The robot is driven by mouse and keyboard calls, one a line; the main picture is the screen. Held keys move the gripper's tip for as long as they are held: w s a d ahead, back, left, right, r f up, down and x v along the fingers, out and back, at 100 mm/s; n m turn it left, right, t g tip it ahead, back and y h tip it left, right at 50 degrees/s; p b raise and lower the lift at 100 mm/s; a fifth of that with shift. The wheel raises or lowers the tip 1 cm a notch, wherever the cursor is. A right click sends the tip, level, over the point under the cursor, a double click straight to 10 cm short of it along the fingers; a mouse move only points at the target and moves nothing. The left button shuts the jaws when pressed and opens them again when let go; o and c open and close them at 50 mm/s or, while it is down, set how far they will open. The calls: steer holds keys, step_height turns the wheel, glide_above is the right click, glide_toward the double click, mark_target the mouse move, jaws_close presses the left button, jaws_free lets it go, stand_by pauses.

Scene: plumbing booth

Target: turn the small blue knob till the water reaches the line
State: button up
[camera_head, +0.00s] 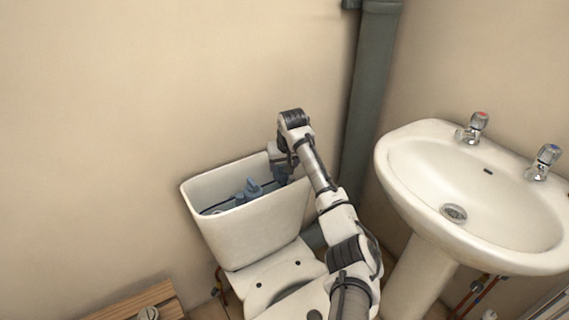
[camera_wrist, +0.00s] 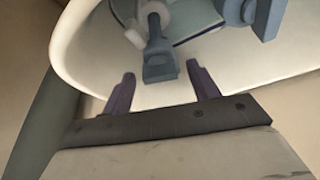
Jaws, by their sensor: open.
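The open white cistern (camera_head: 250,228) stands against the wall with blue-grey fittings (camera_head: 252,187) inside. My gripper (camera_wrist: 162,80) is open and empty at the cistern's rim in the wrist view; its fingertips are hard to make out in the head view. A blue-grey fitting (camera_wrist: 158,62) with a white part above it lies just beyond and between the two fingers, not gripped. I cannot tell whether its end is the small blue knob. A larger blue-grey fitting (camera_wrist: 262,18) is at the upper right.
A white basin (camera_head: 440,205) with two taps stands at the right. A grey-green pipe (camera_head: 368,100) runs up the wall behind my arm. A wooden slatted thing (camera_head: 135,305) is at the lower left. The cistern walls enclose the fittings closely.

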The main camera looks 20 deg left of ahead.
steer(key=c, duration=1)
steer(key=shift+r+n+p, duration=0.3)
steer(key=shift+n+p, duration=0.5)
steer(key=shift+p, duration=0.35)
steer(key=shift+w+f+n+g+y+p, duration=0.1)
steer(key=shift+f+n+g+y+p, duration=0.15)
steer(key=shift+n+g+y+p, duration=0.65)
steer(key=shift+n+t+h, duration=0.3)
steer(key=shift+t, duration=0.1)
steer(key=o, duration=1)
steer(key=shift+d+r, duration=0.1)
steer(key=b+v, duration=0.1)
steer(key=v, duration=1.2)
steer(key=shift+r+b, duration=0.3)
steer(key=shift+b, duration=0.05)
